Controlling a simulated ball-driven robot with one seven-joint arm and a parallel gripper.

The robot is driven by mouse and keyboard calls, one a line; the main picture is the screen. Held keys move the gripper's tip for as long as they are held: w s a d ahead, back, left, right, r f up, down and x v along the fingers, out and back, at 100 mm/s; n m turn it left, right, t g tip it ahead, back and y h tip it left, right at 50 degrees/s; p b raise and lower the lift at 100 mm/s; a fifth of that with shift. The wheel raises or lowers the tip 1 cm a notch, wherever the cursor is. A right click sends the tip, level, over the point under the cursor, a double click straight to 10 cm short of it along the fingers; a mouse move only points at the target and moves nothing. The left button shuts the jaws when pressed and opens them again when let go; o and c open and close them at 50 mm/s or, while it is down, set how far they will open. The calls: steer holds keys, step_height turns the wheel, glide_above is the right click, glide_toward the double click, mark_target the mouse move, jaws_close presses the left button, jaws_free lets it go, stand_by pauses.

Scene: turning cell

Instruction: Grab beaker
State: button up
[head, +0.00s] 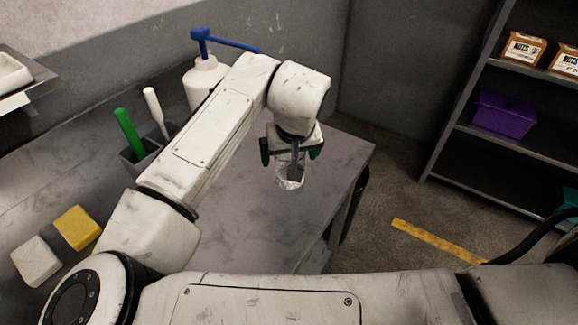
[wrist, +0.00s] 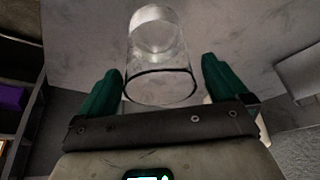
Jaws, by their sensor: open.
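A clear glass beaker (wrist: 160,58) stands on the grey worktop in the wrist view, with its dark rim towards me. It lies in line with the gap between the two green fingers of my gripper (wrist: 160,88). The fingers are open, one to each side of the beaker's near end, and I see no contact. In the head view my gripper (head: 291,160) is over the worktop near its right edge. The beaker (head: 290,181) shows there just beyond and below the fingers, partly hidden by the gripper.
On the worktop (head: 245,215) at left stand a white pump bottle (head: 204,82), a grey holder (head: 140,160) with green and white handles, and yellow (head: 77,228) and white (head: 36,262) blocks. A shelf with a purple bin (head: 503,115) stands at right, across open floor.

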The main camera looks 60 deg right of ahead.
steer(key=shift+x, duration=1.05)
steer(key=c, duration=1.1)
steer(key=shift+r, duration=0.15)
steer(key=shift+r, duration=1.05)
steer(key=shift+s+a+r, duration=1.1)
steer(key=shift+s+r, duration=0.65)
steer(key=shift+s, duration=0.3)
steer(key=shift+s+a+r, duration=1.1)
steer(key=shift+s+r, duration=0.65)
steer(key=shift+s, duration=0.25)
steer(key=shift+s+a+r, duration=1.05)
steer(key=shift+s+r, duration=0.7)
steer(key=shift+s, duration=0.3)
